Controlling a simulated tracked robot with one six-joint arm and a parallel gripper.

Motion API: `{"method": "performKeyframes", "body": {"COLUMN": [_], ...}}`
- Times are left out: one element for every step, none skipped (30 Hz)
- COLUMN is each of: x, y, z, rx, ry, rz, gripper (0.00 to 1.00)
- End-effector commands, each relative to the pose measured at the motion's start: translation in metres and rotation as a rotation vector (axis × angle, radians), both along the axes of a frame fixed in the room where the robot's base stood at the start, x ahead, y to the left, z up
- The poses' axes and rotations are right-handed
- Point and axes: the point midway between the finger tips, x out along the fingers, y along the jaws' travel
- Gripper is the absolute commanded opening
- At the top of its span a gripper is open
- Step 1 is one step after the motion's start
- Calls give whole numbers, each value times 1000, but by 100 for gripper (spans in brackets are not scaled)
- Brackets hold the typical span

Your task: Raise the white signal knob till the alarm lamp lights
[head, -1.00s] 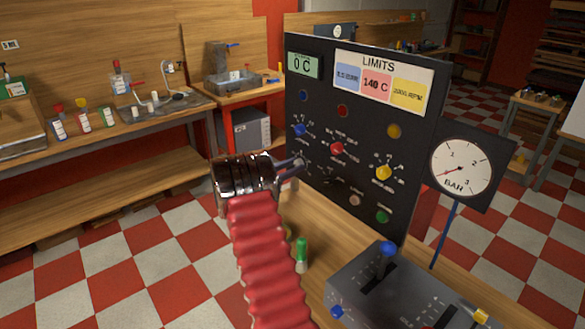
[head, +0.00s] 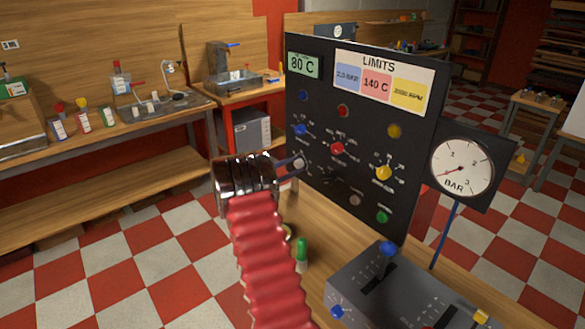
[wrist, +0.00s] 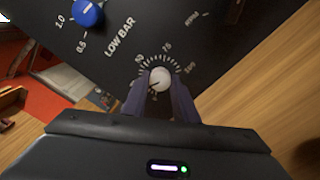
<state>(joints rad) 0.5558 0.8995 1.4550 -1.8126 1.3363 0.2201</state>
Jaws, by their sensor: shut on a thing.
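The white signal knob (wrist: 160,79) sits on the black panel (head: 420,150), with a printed scale reading 50, 75 and 100 around it in the wrist view. My gripper (wrist: 160,88) is shut on it, one dark finger on each side. The green display (head: 304,66) reads 80 C. A blue lamp (head: 303,96), a red lamp (head: 342,110) and a yellow lamp (head: 394,131) look dark. I cannot read which is the alarm lamp.
Close by are a blue knob (head: 300,130), a red knob (head: 337,148) and a yellow knob (head: 383,173). A round BAR gauge (head: 462,166) stands right of the panel. A grey lever box (head: 400,290) and a green-capped bottle (head: 301,252) are on the bench in front.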

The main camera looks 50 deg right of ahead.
Motion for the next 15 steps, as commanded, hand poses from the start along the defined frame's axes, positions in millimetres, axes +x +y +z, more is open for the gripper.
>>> {"method": "performKeyframes", "body": {"x": [-2,-2,-2,-2,-2,-2,-2,-2,-2,-2,-2,-2,-2,-2,-2], "y": [0,0,0,0,0,0,0,0,0,0,0,0,0,1,1], "z": [-1,-2,-2,-2,-2,-2,-2,-2,-2,-2,-2,-2,-3,-3,-3], "rx": [-3,-7,-11,-14,-17,-20,-22,-23,-25,-25,-26,-26,-27,-27,-27], "ry": [-25,-41,-59,-72,-82,-95,-104,-110,-117,-123,-125,-129,-130,-131,-132], "rz": [-4,-4,-4,-4,-5,-5,-5,-5,-5,-5,-5,-5,-5,-5,-5], "gripper": [4,4,4,4,4,4,4,4,4,4,4,4,4,4,4]}}
